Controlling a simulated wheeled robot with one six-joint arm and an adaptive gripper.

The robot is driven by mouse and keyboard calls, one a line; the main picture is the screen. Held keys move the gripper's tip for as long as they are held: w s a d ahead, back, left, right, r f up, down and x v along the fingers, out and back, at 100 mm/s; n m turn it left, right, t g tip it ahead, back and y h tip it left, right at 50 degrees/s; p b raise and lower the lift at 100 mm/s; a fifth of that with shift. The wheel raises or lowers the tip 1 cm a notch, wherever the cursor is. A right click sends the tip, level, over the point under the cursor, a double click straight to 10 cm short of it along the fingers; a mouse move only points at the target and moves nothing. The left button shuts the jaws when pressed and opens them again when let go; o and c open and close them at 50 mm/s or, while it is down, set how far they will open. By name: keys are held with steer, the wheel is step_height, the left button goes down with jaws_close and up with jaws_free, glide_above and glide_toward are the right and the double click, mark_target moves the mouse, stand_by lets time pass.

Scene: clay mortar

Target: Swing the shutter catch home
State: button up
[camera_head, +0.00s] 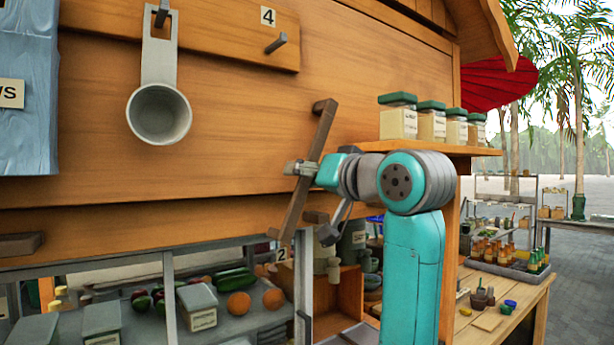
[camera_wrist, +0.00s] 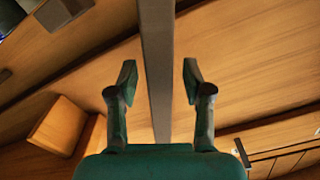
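The shutter catch looks to be the long brown bar (camera_head: 320,138) on the wooden wall in the head view. It is tilted, its top leaning right and its lower end near a "2" tag. It also runs through the middle of the wrist view (camera_wrist: 156,45). My gripper (camera_head: 301,168) is at the middle of the bar. In the wrist view my gripper (camera_wrist: 160,78) is open, one finger on each side of the bar, with a small gap visible on both sides. The catch's pivot and any keeper are not clear to me.
A shelf (camera_head: 470,149) with several jars (camera_head: 398,122) is just right of the bar, above my arm. A grey ladle (camera_head: 159,112) hangs to the left. A peg (camera_head: 277,43) sticks out above. Below is a counter opening with boxes (camera_head: 196,308) and produce.

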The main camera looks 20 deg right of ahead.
jaws_close()
steer(key=shift+w+d+f+n, duration=0.2)
steer(key=shift+w+d+n, duration=0.1)
steer(key=shift+d+n, duration=0.6)
steer(key=shift+w+d+f+n, duration=0.2)
steer(key=shift+w+d+n, duration=0.05)
steer(key=shift+d+n, duration=0.6)
steer(key=shift+w+d+f+n, duration=0.2)
steer(key=shift+w+d+n, duration=0.1)
steer(key=shift+d+n, duration=0.55)
steer(key=shift+d, duration=0.15)
steer(key=shift+o, duration=0.5)
jaws_free()
steer(key=v, duration=1.2)
